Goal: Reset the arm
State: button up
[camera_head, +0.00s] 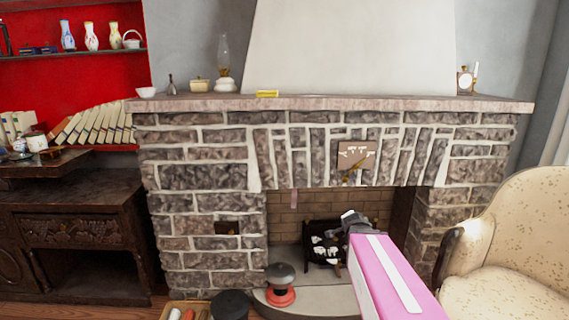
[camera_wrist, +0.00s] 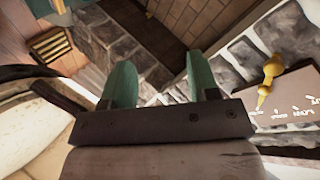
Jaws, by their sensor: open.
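My gripper (camera_head: 352,218) is at the end of my pink arm, in front of the fireplace opening in the head view. Its two green fingers show in the wrist view (camera_wrist: 164,82). They are spread apart with nothing between them. In the head view the fingers are small and partly hidden by the arm.
The stone fireplace (camera_head: 205,170) has a mantel (camera_head: 330,104) bearing a lamp (camera_head: 224,65) and small items. A hook plaque (camera_head: 355,155) hangs on its front. A patterned armchair (camera_head: 525,235) stands right; a dark cabinet (camera_head: 80,200) left. A red-based object (camera_head: 281,296) sits on the hearth.

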jog(key=s+a+f+n+g+y, duration=0.1)
jog(key=s+a+f+n+g, duration=0.3)
jog(key=s, duration=0.4)
jog(key=s+a+f+n+g+y, duration=0.2)
jog(key=s+a+f+n+g, duration=0.3)
jog(key=s+f+n+g, duration=0.2)
jog(key=s+n, duration=0.2)
jog(key=shift+s+a+f, duration=0.3)
jog(key=shift+f, duration=0.05)
jog(key=shift+d, duration=0.1)
